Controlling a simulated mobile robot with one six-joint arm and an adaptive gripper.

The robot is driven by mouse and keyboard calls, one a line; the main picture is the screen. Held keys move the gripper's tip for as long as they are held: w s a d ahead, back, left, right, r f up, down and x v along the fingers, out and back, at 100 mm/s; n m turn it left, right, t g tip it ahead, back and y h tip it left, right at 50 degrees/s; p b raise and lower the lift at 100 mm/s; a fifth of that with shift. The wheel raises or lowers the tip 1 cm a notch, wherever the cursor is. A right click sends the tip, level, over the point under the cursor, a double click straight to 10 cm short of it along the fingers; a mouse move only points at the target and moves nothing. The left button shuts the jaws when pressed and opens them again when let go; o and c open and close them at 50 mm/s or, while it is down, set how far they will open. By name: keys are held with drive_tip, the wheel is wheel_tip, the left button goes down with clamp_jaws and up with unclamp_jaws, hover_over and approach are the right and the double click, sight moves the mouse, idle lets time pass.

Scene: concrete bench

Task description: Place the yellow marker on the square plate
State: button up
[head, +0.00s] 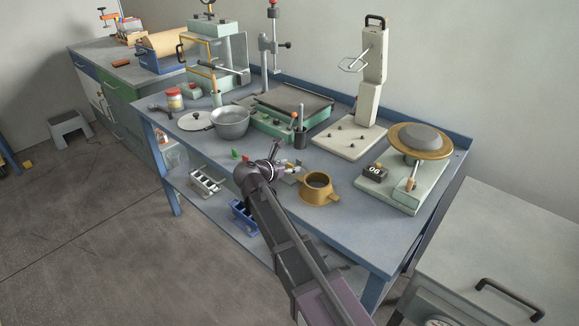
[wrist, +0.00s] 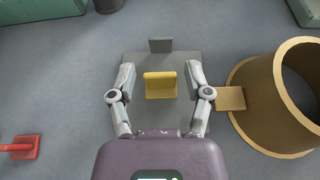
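The yellow marker (wrist: 160,87), a small block with a raised back part, shows in the middle of the wrist view. It appears to rest on the grey square plate (wrist: 137,62), within its outline. My gripper (wrist: 160,70) is open, with one finger to the left and one to the right of the marker and a visible gap on each side. The fingers overlap the plate's sides in the view, and my wrist hides its near edge. In the head view my gripper (head: 274,158) is low over the bench, and the marker is too small to tell there.
A brass cup (head: 319,194) with a side tab stands close to the right; it also shows in the wrist view (wrist: 252,98). A small red piece (wrist: 20,147) lies to the left. A grey upright piece (wrist: 160,45) stands at the plate's far edge. A metal pot (head: 230,126) stands further back.

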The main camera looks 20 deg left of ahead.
drive_tip(key=shift+r, duration=0.2)
idle(0.3)
drive_tip(key=shift+s+a+r+p, duration=0.1)
drive_tip(key=shift+s+p, duration=0.05)
drive_tip(key=shift+p, duration=0.15)
drive_tip(key=p+v, duration=0.4)
drive_tip(key=v, duration=0.5)
drive_tip(key=shift+s+a+r, duration=0.1)
drive_tip(key=shift+s+r, duration=0.1)
drive_tip(key=shift+s, duration=0.1)
drive_tip(key=shift+v, duration=0.9)
drive_tip(key=shift+f, duration=0.1)
